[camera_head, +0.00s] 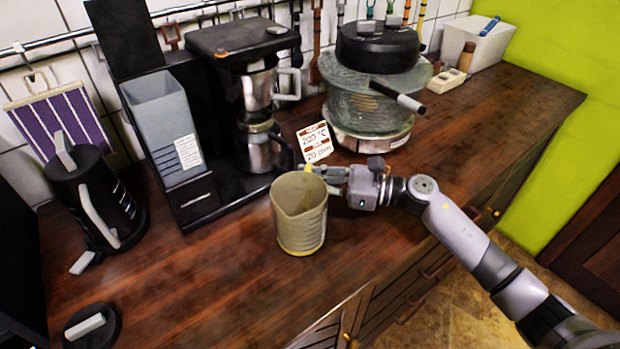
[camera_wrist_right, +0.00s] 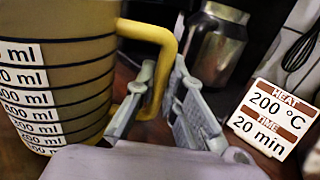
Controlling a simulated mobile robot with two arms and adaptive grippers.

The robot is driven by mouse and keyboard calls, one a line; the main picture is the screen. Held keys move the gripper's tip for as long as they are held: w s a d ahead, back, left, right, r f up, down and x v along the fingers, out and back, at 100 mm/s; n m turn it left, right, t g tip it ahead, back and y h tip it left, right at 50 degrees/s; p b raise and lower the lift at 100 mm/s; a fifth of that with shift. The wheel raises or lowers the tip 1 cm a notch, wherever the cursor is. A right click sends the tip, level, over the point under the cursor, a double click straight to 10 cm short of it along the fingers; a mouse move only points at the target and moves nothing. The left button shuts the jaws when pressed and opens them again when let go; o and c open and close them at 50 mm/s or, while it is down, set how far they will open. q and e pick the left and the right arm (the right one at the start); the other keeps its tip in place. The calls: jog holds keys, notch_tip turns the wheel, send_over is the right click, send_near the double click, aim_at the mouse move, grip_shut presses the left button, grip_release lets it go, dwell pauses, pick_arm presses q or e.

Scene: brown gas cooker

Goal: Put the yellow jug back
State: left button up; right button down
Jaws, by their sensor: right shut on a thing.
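The yellow jug (camera_head: 300,228) is upright at the middle of the wooden counter, its open top facing up. I cannot tell whether its base touches the counter or hangs just above it. My right gripper (camera_head: 322,174) reaches in from the right and is shut on the jug's yellow handle. In the right wrist view the jug (camera_wrist_right: 62,85) fills the left side, with ml marks on its wall. There the fingers of my right gripper (camera_wrist_right: 165,92) are on either side of the handle (camera_wrist_right: 155,32). My left gripper is not in view.
A coffee maker (camera_head: 235,40) with a steel pot (camera_head: 258,150) stands behind the jug. A white card (camera_head: 316,143) reading 200 °C and 20 min is behind the gripper. A round glass appliance (camera_head: 370,95) is at the back, a black kettle (camera_head: 95,195) at left.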

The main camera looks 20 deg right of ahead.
dwell(0.3)
jog(key=c, duration=1.6)
grip_release()
jog(key=shift+f, duration=0.1)
jog(key=shift+s+d+f+b, duration=0.1)
jog(key=shift+s+d+b, duration=0.05)
jog(key=shift+d+b, duration=0.2)
jog(key=shift+b+v, duration=1.2)
jog(key=shift+v, duration=1.4)
jog(key=shift+b+v, duration=0.55)
jog(key=shift+v, duration=0.5)
notch_tip(320, 180, up, 5)
jog(key=shift+r+p, duration=0.2)
jog(key=shift+p, duration=1)
